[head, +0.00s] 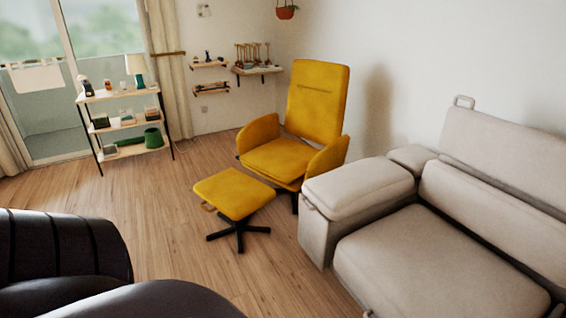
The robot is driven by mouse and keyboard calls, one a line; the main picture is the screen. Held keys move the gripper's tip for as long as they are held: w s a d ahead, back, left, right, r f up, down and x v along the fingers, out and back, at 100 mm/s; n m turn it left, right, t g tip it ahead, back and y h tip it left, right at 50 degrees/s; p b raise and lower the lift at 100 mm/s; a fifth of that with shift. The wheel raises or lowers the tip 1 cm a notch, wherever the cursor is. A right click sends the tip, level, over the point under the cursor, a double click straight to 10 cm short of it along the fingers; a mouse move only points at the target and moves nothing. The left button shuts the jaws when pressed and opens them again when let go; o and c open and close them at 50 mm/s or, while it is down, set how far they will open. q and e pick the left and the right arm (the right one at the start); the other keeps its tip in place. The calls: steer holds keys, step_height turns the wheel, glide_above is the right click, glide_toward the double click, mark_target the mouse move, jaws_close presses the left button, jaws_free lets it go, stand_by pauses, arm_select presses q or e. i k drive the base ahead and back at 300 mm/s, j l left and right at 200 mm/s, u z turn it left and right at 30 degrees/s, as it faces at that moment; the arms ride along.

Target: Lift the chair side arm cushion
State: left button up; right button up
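A beige arm cushion (355,187) lies flat on top of the left arm of the beige sofa (440,265), the arm beside the yellow armchair (300,125). A small loop (309,203) shows at the cushion's left front edge. A smaller beige pad (412,157) sits behind it, near the backrest. The yellow armchair also has two yellow padded side arms of its own. Neither of my grippers is in view, and nothing is seen touching the cushion.
A yellow footstool (234,194) on a black star base stands before the armchair. A black, glossy padded shape (65,250) fills the lower left. A shelf rack (122,98) stands by the window. Bare wooden floor (165,215) lies between.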

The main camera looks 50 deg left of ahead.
mark_target(343, 192)
steer(key=u, duration=1.4)
steer(key=i+j+z, duration=0.15)
steer(key=z, duration=0.2)
steer(key=i+j+z, duration=0.1)
steer(key=j+z, duration=0.25)
steer(key=i+j+z, duration=0.15)
steer(key=j, duration=0.3)
steer(key=j+z, duration=0.1)
steer(key=j, duration=0.35)
steer(key=i+j, duration=0.1)
steer(key=j, duration=0.75)
steer(key=i+j+z, duration=0.15)
steer(key=j, duration=1.6)
steer(key=i+j, duration=0.6)
